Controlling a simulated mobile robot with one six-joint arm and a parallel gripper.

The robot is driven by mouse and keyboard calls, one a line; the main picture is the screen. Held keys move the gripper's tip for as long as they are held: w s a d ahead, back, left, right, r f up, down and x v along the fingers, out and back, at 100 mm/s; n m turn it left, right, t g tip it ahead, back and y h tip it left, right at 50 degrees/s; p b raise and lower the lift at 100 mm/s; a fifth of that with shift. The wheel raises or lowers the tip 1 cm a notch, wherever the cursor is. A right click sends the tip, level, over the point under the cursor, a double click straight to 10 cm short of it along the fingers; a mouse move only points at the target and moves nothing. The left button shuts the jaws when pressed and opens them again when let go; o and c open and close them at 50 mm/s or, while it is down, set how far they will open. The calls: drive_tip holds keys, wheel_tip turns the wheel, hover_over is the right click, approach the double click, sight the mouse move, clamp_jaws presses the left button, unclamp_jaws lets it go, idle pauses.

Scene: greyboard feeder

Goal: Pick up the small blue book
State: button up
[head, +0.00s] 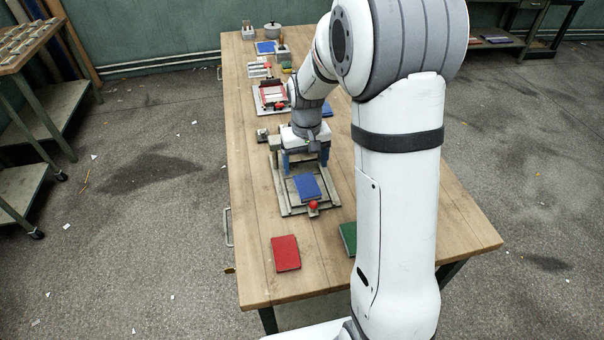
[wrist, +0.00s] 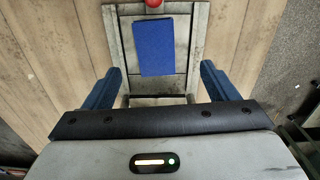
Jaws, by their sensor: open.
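A small blue book (head: 306,188) lies flat on a grey feeder plate (head: 283,197) with raised side rails. In the wrist view the blue book (wrist: 161,47) is between and beyond my fingers, apart from both. My gripper (head: 306,160) is over the rear part of the feeder, behind the book in the head view. In the wrist view my gripper (wrist: 160,70) is open, with its two blue fingers wide apart and nothing between the tips touching them. A red knob (head: 313,205) stands at the feeder's front edge.
A red book (head: 286,253) lies at the table's front left. A green book (head: 348,237) is partly hidden by my arm. Farther back are a red-and-white fixture (head: 273,96), another blue item (head: 265,47) and a grey pot (head: 274,30). The table's left strip is clear.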

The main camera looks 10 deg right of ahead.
sight(307, 185)
drive_tip(key=shift+w+f, duration=0.4)
drive_tip(key=shift+f, duration=0.25)
drive_tip(key=f, duration=0.2)
drive_tip(key=f+p, duration=0.1)
drive_tip(key=f, duration=0.4)
drive_tip(key=shift+d+f, duration=0.15)
drive_tip(key=shift+d, duration=0.15)
drive_tip(key=c, duration=1.1)
